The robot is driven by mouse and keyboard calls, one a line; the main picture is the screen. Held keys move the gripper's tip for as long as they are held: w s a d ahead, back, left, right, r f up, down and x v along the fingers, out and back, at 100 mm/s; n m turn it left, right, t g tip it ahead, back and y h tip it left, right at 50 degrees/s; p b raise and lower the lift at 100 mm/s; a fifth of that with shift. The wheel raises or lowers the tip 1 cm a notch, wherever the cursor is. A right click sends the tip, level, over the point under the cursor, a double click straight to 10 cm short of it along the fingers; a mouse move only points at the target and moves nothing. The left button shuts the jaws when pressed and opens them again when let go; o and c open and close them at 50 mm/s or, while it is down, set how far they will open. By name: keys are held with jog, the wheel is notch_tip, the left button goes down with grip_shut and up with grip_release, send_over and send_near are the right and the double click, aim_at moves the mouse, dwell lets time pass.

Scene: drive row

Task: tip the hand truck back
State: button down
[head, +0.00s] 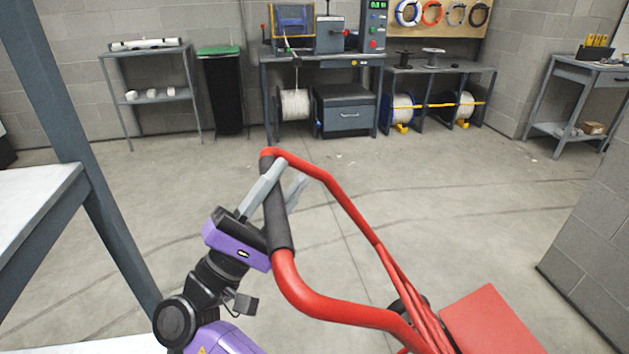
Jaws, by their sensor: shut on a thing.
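The red hand truck (370,225) is in the lower middle of the head view. Its tubular frame runs from the handle down to the lower right, where a flat red plate (490,320) and part of a dark wheel (408,297) show. Its handle has a black grip sleeve (278,222). My gripper (284,182) comes from the left, and its grey fingers are shut around the upper part of that sleeve. The lower end of the hand truck is cut off by the picture's edge.
A grey post and white-topped bench (35,205) stand close on the left. A block wall (600,250) is close on the right. Open concrete floor (400,175) lies ahead. A workbench (320,60), a black bin (222,90) and shelves (150,97) line the back wall.

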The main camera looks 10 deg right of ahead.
jog(key=shift+a+f+n+t, duration=0.15)
jog(key=shift+a+f+t, duration=0.15)
jog(key=shift+a, duration=0.25)
jog(key=shift+a+f+n+t, duration=0.15)
jog(key=shift+a+f+t, duration=0.1)
jog(key=shift+a, duration=0.25)
jog(key=shift+b, duration=0.3)
jog(key=c, duration=1.1)
grip_release()
jog(key=shift+a, duration=0.15)
jog(key=shift+d+r+g, duration=0.1)
jog(key=shift+d+g, duration=0.1)
jog(key=shift+g, duration=0.05)
jog(key=v, duration=0.8)
jog(key=shift+b, duration=0.3)
